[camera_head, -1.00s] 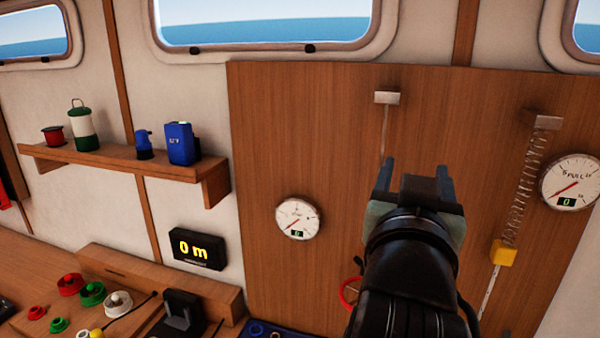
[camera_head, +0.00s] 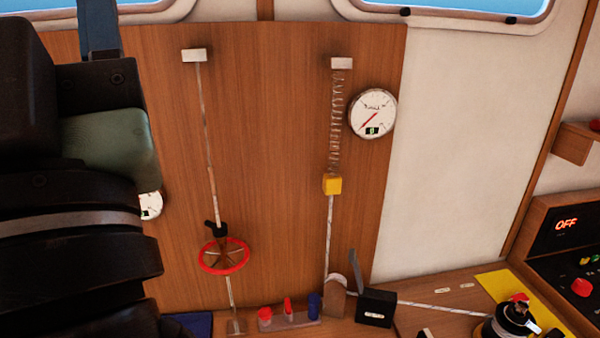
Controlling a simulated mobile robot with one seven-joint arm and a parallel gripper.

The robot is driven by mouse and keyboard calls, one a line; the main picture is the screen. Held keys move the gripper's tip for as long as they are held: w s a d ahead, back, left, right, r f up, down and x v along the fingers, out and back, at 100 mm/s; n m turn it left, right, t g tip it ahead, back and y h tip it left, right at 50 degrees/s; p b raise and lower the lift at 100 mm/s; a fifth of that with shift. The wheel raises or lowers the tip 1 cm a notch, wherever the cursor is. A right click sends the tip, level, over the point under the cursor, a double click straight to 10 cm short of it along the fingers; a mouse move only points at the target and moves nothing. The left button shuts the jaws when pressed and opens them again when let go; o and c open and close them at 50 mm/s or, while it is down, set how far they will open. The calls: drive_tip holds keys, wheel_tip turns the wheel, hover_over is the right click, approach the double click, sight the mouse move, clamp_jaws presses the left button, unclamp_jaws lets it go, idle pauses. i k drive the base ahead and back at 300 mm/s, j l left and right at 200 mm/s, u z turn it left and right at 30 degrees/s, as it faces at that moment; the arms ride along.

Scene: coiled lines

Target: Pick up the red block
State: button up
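My gripper (camera_head: 98,40) is large and close at the left edge, pointing up. One blue-grey finger shows and its tip is cut off by the top edge, so the gap between the fingers is not visible. Nothing is seen held. No red block can be made out for sure. A small red piece (camera_head: 265,315) sits at the left of a small rack (camera_head: 298,321) at the bottom, beside another red piece (camera_head: 288,307) and a blue piece (camera_head: 314,304). My gripper is far above and left of the rack.
A red handwheel (camera_head: 223,256) sits on a line along the wood panel (camera_head: 270,130). A spring (camera_head: 337,120) with a yellow block (camera_head: 332,184) hangs beside a dial (camera_head: 373,113). A black box (camera_head: 375,307), a taut line and a winch (camera_head: 511,318) are at lower right.

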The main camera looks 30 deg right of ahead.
sight(522, 295)
drive_tip(key=k+l+z, duration=0.5)
drive_tip(key=k+l, duration=0.2)
drive_tip(key=l+z, duration=0.1)
drive_tip(key=z, duration=1)
